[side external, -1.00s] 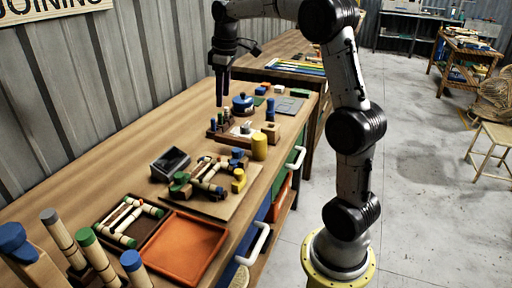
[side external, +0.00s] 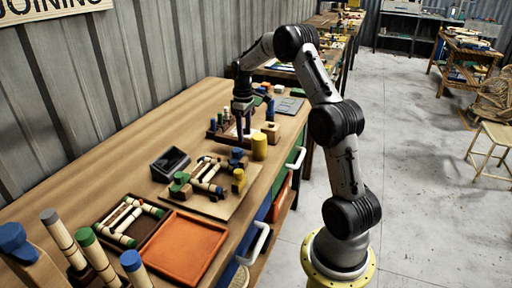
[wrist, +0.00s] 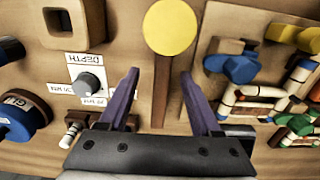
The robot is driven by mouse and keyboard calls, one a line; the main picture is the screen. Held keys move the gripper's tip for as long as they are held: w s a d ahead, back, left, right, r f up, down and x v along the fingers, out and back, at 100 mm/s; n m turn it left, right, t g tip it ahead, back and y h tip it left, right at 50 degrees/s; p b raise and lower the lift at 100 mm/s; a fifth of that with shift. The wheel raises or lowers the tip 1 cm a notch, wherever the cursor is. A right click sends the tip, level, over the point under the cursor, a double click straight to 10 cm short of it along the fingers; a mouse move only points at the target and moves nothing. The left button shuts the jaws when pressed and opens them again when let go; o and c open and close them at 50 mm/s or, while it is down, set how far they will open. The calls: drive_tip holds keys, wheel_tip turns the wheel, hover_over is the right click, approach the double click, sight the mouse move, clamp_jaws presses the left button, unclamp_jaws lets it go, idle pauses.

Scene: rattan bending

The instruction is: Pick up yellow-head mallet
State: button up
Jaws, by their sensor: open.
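The yellow head (wrist: 170,27) of the mallet shows as a round disc at the top middle of the wrist view. A brown strip (wrist: 161,92), which looks like its handle, runs down from it between my fingers. In the side view a yellow cylinder (side external: 259,147), likely this head, stands near the bench's front edge. My gripper (wrist: 160,75) is open, its two purple fingers on either side of the strip, with space between. In the side view my gripper (side external: 243,131) points down, low over the small rack, left of the yellow cylinder. Contact with the strip cannot be told.
A jig board with bound rattan pieces (wrist: 250,98) lies to the right. A black tray (side external: 170,163) and an orange tray (side external: 187,248) sit nearer the camera.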

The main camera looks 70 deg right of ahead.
sight(244, 144)
drive_tip(key=shift+a+f, duration=0.2)
drive_tip(key=shift+f, duration=2.55)
drive_tip(key=shift+c, duration=0.2)
clamp_jaws()
drive_tip(key=shift+r, duration=0.1)
